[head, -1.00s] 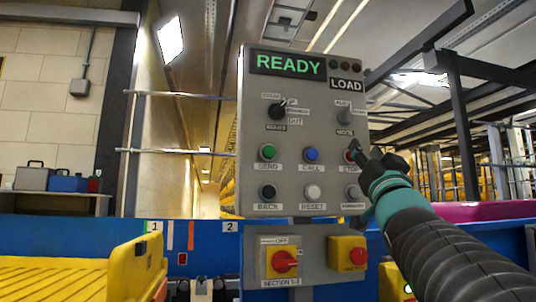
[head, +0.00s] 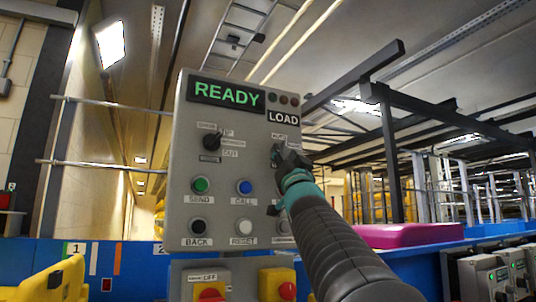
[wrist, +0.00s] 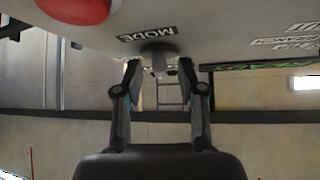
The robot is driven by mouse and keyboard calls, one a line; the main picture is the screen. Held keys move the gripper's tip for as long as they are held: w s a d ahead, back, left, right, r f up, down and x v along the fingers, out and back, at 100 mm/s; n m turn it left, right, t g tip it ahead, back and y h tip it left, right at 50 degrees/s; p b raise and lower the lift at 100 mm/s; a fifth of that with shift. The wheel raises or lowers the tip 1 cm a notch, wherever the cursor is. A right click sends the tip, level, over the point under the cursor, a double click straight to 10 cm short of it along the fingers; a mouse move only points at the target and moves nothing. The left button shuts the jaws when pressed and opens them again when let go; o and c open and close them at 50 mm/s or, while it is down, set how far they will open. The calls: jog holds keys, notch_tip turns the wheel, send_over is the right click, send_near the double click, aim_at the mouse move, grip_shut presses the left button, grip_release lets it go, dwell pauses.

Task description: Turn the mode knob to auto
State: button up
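My gripper (wrist: 158,68) is open, with one finger to each side of the knob and gaps between. I cannot tell how far the tips reach along the knob. In the head view my gripper (head: 281,156) is at the upper right of the grey control panel (head: 222,160), hiding the knob. The AUTO label (head: 279,136) shows just above it. The knob's pointing direction is unclear.
A black selector knob (head: 212,141) is on the panel's left, with green (head: 200,185) and blue (head: 245,187) buttons below. A red button (wrist: 75,8) is close to my gripper in the wrist view. The display (head: 226,95) reads READY, and a sign (head: 283,118) reads LOAD.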

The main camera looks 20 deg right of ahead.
jog(key=shift+w+r, duration=0.2)
grip_shut()
jog(key=shift+d, duration=0.1)
jog(key=shift+d+r+n+t+y+p, duration=0.1)
jog(key=shift+n+t+y+p, duration=0.3)
jog(key=shift+n+y, duration=0.95)
jog(key=shift+d+r+n+t+y+p, duration=0.1)
jog(key=shift+n+y+p, duration=0.5)
jog(key=shift+n+y, duration=0.7)
jog(key=shift+f+n+y, duration=0.15)
jog(key=shift+n+y, duration=0.7)
jog(key=shift+n, duration=0.1)
